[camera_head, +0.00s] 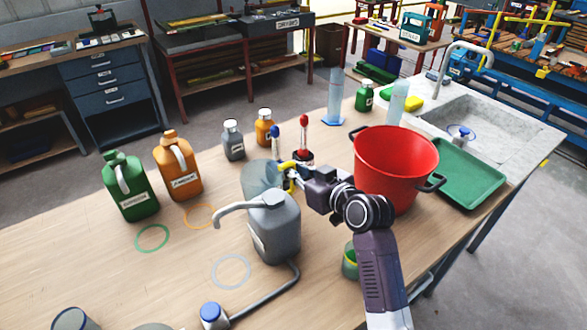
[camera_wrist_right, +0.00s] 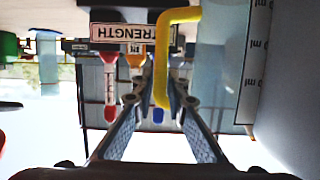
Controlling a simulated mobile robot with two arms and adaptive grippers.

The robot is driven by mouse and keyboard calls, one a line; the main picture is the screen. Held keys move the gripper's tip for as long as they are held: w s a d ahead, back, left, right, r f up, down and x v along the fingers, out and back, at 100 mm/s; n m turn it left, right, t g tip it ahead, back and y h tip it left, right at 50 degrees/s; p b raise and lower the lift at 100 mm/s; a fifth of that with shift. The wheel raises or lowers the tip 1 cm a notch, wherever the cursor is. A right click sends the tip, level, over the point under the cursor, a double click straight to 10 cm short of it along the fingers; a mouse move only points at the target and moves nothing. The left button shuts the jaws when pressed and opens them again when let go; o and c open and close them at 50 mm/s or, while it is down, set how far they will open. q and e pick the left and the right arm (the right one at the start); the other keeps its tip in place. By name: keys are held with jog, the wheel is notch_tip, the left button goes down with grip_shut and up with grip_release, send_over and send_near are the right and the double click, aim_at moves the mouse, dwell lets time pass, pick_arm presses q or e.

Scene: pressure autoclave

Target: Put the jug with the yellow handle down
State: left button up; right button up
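The jug (camera_head: 258,178) is clear and bluish, with a yellow handle (camera_head: 284,164) on its right side. It is behind the grey canister (camera_head: 275,232), which hides its base, so I cannot tell whether it touches the table. My right gripper (camera_head: 291,176) is at the handle. In the right wrist view the yellow handle (camera_wrist_right: 162,50) runs between the fingertips (camera_wrist_right: 168,98), which are closed on it. My left gripper is not in view.
A red bucket (camera_head: 395,165) stands right of my right gripper. A red-topped bottle (camera_head: 303,150) and blue-topped one (camera_head: 275,140) stand close behind the jug. Green (camera_head: 130,190) and orange (camera_head: 178,172) canisters stand left. Table rings, including a pale one (camera_head: 230,272), lie on clear wood.

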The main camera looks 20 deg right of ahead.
jog(key=shift+o, duration=1.4)
